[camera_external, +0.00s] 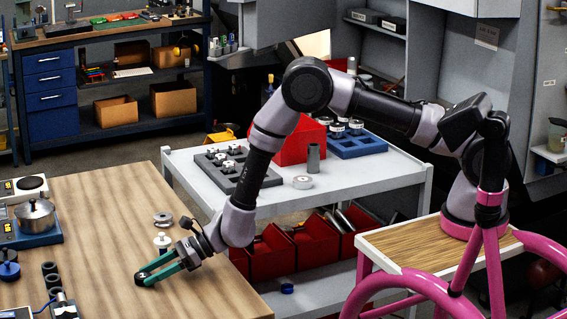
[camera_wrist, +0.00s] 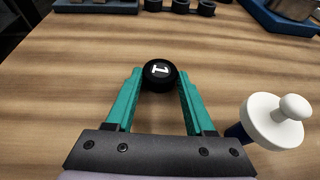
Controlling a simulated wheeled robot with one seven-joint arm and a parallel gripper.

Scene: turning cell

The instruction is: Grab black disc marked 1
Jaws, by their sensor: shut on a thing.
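In the external view the disc (camera_external: 140,281) is a small dark shape at the fingertips. I cannot tell whether it still touches the table.
A white-knobbed piece (camera_wrist: 275,120) stands close to the right of my gripper in the wrist view. A pot (camera_external: 36,217) and several black cylinders (camera_external: 50,281) are at the left.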

